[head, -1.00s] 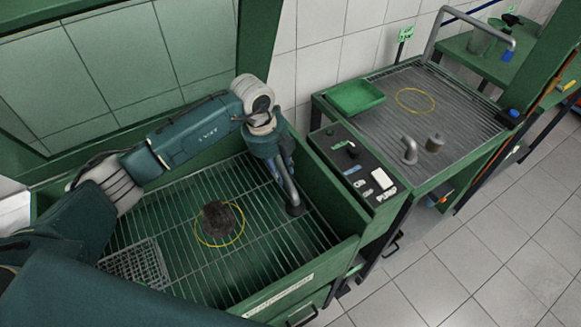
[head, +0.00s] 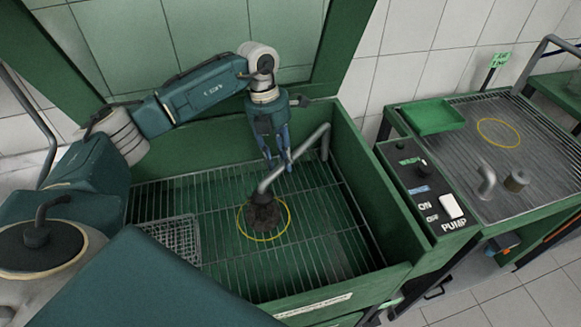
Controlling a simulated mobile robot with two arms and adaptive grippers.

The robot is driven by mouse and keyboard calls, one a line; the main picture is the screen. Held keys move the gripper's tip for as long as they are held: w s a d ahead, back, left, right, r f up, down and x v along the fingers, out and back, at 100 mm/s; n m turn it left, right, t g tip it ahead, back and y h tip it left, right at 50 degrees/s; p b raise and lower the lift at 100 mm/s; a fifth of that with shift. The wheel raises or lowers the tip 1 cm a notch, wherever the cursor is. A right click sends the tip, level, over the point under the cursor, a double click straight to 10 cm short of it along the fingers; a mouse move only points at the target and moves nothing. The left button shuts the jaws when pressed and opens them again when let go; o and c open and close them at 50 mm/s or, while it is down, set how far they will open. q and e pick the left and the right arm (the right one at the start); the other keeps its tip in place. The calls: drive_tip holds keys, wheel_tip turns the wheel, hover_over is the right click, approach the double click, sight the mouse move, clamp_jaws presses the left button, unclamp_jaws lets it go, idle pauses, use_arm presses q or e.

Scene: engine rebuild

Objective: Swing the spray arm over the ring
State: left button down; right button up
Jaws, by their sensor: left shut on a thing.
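The grey spray arm (head: 306,151) is a bent tube that rises from the right side of the green wash tub. It runs down and left from its upright, and its free end is over the yellow ring (head: 288,229) on the tub's slatted rack. A dark, dirty lump (head: 262,219) sits inside the ring, under the arm's end, and partly merges with it in view. My left gripper (head: 279,167) is shut on the spray arm, a short way from its free end, and its fingers hide part of the tube. My right gripper is not in view.
A wire mesh basket (head: 174,238) stands on the rack at left. The tub's right wall (head: 358,180) borders a black control panel (head: 421,185) with a pump switch. Beyond is a second slatted table with a green tray (head: 431,117). The rack's right part is clear.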

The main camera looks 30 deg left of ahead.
use_arm(q)
drive_tip(key=shift+w+a+r+m, duration=0.15)
drive_tip(key=shift+a+m, duration=0.15)
drive_tip(key=shift+a, duration=0.15)
drive_tip(key=c, duration=1.6)
unclamp_jaws()
drive_tip(key=shift+c, duration=0.2)
drive_tip(key=shift+a, duration=0.1)
